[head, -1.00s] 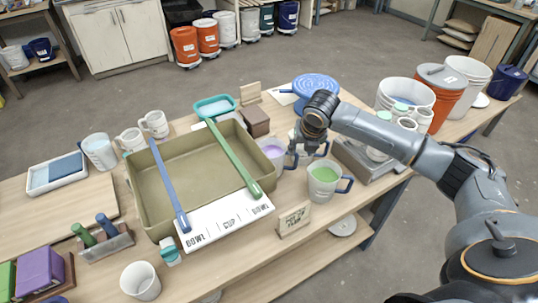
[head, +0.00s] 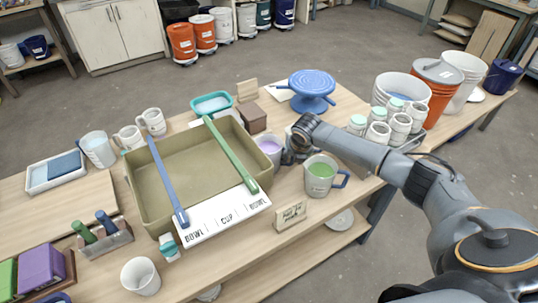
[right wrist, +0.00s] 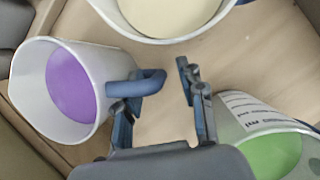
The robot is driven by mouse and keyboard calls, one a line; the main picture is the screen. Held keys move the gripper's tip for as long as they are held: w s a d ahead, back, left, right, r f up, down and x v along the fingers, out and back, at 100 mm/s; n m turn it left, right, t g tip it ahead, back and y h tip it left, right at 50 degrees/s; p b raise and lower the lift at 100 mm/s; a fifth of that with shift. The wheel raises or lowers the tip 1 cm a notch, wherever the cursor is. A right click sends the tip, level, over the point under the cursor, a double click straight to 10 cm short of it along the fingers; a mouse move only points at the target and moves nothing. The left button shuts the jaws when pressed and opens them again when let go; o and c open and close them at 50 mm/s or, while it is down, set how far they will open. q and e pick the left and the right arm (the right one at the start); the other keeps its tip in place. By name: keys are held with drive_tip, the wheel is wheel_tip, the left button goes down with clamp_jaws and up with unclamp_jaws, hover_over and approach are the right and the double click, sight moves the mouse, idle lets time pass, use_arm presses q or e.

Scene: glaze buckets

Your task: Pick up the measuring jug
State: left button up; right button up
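A white jug with purple liquid and a blue handle (head: 269,149) stands right of the tray; it also shows in the right wrist view (right wrist: 75,85). A larger jug with green liquid and a blue handle (head: 321,177) stands just in front and right; its printed scale shows in the right wrist view (right wrist: 262,125). My right gripper (right wrist: 160,100) is open, low between these jugs, with the purple jug's handle reaching toward the gap between its fingers. One finger overlaps the handle in view; contact cannot be told. My left gripper is not in view.
A tan tray (head: 140,200) with blue and green sticks across it lies to the left. A blue turntable (head: 312,88) stands behind my gripper. White jars (head: 400,127) and buckets (head: 437,92) are at right. A cream-filled container (right wrist: 170,18) is close by. A small sign (head: 291,216) stands in front.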

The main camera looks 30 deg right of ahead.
drive_tip(key=shift+s+r, duration=0.1)
clamp_jaws()
drive_tip(key=shift+r, duration=0.1)
idle(0.3)
drive_tip(key=shift+w+r, duration=0.2)
drive_tip(key=shift+r, duration=0.45)
drive_tip(key=shift+r+b, duration=0.7)
drive_tip(key=shift+r, duration=3.6)
